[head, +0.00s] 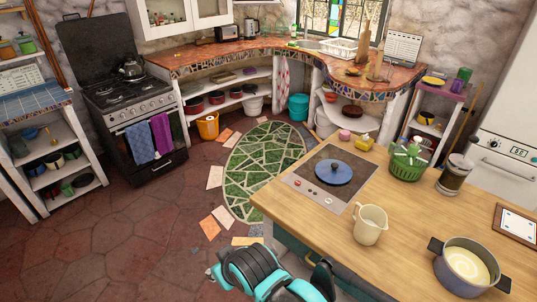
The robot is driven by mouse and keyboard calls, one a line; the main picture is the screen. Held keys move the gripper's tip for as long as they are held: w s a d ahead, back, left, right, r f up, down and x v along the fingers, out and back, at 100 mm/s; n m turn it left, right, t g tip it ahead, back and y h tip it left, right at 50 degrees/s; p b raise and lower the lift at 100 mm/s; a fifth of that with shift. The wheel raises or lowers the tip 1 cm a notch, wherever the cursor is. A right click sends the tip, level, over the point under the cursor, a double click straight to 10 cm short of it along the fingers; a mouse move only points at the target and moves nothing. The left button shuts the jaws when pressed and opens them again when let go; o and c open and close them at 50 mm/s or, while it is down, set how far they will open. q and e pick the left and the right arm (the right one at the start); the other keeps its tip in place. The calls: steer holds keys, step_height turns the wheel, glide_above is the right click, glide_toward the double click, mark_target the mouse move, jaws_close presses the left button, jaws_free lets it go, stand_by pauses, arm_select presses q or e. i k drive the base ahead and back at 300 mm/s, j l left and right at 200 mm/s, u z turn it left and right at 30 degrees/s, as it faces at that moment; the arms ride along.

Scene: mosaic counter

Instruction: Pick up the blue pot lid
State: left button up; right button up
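The blue pot lid (334,174) lies flat, knob up, on the dark cooktop (313,190) set into the wooden counter. A blue-grey pot (462,287) with black handles and cream-coloured contents stands uncovered at the counter's right front. Teal and black parts of my arm show at the bottom centre, left of the counter edge and well apart from the lid. No fingertips of either gripper can be made out.
A cream jug (370,225) stands in front of the cooktop. A green basket (408,165), a yellow item (362,142) and a glass jar (454,175) stand at the back. A tablet (517,224) lies at right. Bare wood lies between jug and pot.

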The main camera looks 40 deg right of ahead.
mark_target(331, 171)
steer(key=i+j, duration=0.1)
steer(key=i, duration=1.15)
steer(key=i+z, duration=0.25)
steer(key=z, duration=0.15)
steer(key=i+j+z, duration=0.1)
steer(key=z, duration=0.25)
steer(key=i+j+z, duration=0.2)
steer(key=z, duration=0.2)
steer(key=i+z, duration=0.15)
steer(key=z, duration=0.3)
steer(key=i+j+z, duration=0.1)
steer(key=z, duration=0.35)
steer(key=i+j+z, duration=0.1)
steer(key=z, duration=0.3)
steer(key=i+j+z, duration=0.1)
steer(key=z, duration=0.35)
steer(key=j+z, duration=0.2)
steer(key=z, duration=0.25)
steer(key=i+j+z, duration=0.1)
steer(key=z, duration=0.35)
steer(key=i+j+z, duration=0.15)
steer(key=j+z, duration=0.15)
steer(key=z, duration=0.15)
steer(key=i+j+z, duration=0.1)
steer(key=j+z, duration=0.2)
steer(key=z, duration=0.15)
steer(key=j+z, duration=0.75)
steer(key=z, duration=0.15)
